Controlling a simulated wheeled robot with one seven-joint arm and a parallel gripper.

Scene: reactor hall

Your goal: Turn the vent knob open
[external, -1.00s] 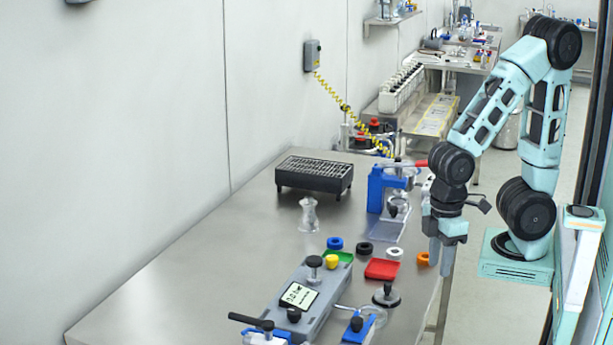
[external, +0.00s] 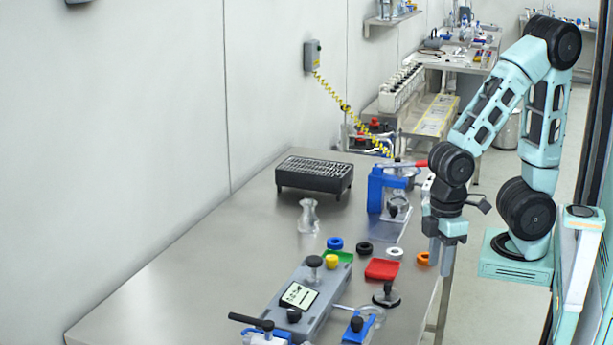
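A grey panel unit (external: 322,306) lies on the steel table with a small lit display (external: 298,296). It carries a black knob (external: 293,314) below the display and a taller black knob (external: 314,262) at its far end. Another black knob (external: 356,324) sits on a blue block (external: 366,333) at the near right. No label shows which is the vent knob. My gripper (external: 441,262) points down at the table's right edge, right of the panel and apart from all the knobs. Its fingers are too small to tell open from shut.
Blue, black, white, orange and yellow rings or caps lie near a red pad (external: 382,269) and a green pad (external: 344,256). A glass flask (external: 308,216), a black grated box (external: 314,173) and a blue stand (external: 376,188) are farther back. The table's left front is clear.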

